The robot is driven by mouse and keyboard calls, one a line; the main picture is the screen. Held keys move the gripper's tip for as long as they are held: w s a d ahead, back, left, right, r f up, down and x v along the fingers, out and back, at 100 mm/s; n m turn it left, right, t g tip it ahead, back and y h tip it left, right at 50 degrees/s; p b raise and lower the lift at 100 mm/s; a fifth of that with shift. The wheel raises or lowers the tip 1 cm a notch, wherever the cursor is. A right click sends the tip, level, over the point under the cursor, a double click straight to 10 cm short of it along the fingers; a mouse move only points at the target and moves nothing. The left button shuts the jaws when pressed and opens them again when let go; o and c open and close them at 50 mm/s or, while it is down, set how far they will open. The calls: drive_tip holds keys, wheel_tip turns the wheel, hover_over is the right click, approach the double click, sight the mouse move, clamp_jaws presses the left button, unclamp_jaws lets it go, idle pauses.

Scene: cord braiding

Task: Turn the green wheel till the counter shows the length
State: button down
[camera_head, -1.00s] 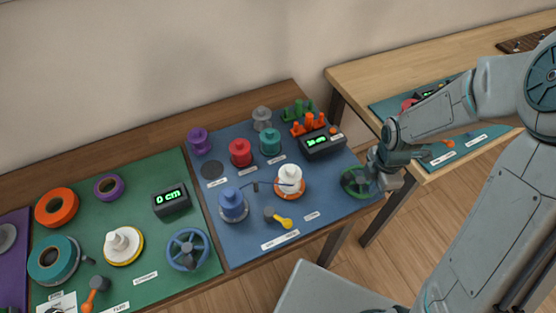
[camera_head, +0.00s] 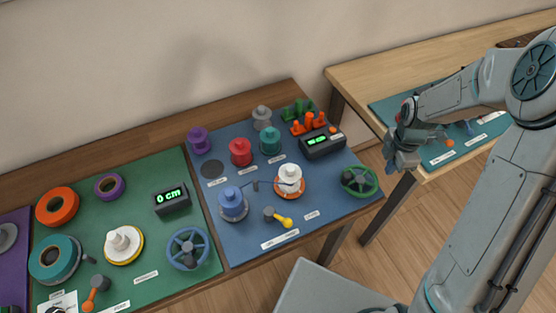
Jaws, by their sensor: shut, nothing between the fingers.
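The green wheel (camera_head: 360,181) lies at the right edge of the blue mat (camera_head: 222,255), in full view. The black counter (camera_head: 323,143) stands behind it with lit green digits too small to read. My gripper (camera_head: 394,168) is shut and empty, to the right of the wheel and apart from it, past the table's right end. A blue spool (camera_head: 232,204) with a cord running toward a white spool on an orange base (camera_head: 290,181) stands left of the wheel.
Red (camera_head: 240,152), teal (camera_head: 270,141) and purple (camera_head: 199,141) spools stand at the back of the blue mat. A yellow-handled crank (camera_head: 279,218) is near the front. The green mat at left holds another counter (camera_head: 171,199) and a blue wheel (camera_head: 188,249). A second table (camera_head: 375,77) stands at right.

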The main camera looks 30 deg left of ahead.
sight(371, 192)
drive_tip(key=s+d, duration=0.6)
drive_tip(key=a, duration=0.2)
drive_tip(key=s+a, duration=0.1)
drive_tip(key=a, duration=0.2)
drive_tip(key=s+a, duration=0.1)
drive_tip(key=a, duration=0.2)
drive_tip(key=shift+s+a, duration=0.1)
drive_tip(key=shift+s, duration=0.05)
drive_tip(key=shift+w+a, duration=0.25)
drive_tip(key=shift+a, duration=0.05)
drive_tip(key=c, duration=1.7)
unclamp_jaws()
